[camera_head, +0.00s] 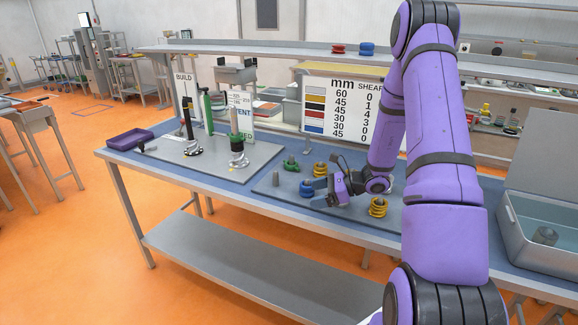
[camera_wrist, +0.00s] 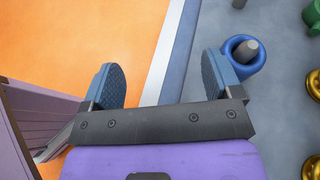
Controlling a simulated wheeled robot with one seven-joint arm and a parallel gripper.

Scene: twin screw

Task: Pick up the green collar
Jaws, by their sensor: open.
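The green collar (camera_head: 291,163) sits on the grey mat on the workbench, between a grey peg and a yellow collar. In the wrist view only part of the green collar (camera_wrist: 313,14) shows, cut off at the top right corner. My gripper (camera_head: 319,193) is open and empty, in front of and to the right of the green collar in the head view. In the wrist view my gripper (camera_wrist: 165,82) has its fingers wide apart over the bench's front edge. The right finger partly covers a blue collar around a grey peg; I cannot tell whether they touch.
The blue collar (camera_head: 306,189) is close to my fingers. Yellow collars (camera_head: 320,169) (camera_head: 378,207) stand behind and to the right. A short grey peg (camera_head: 276,177) stands left of the green collar. A purple tray (camera_head: 130,139) and post fixture (camera_head: 237,130) are further left.

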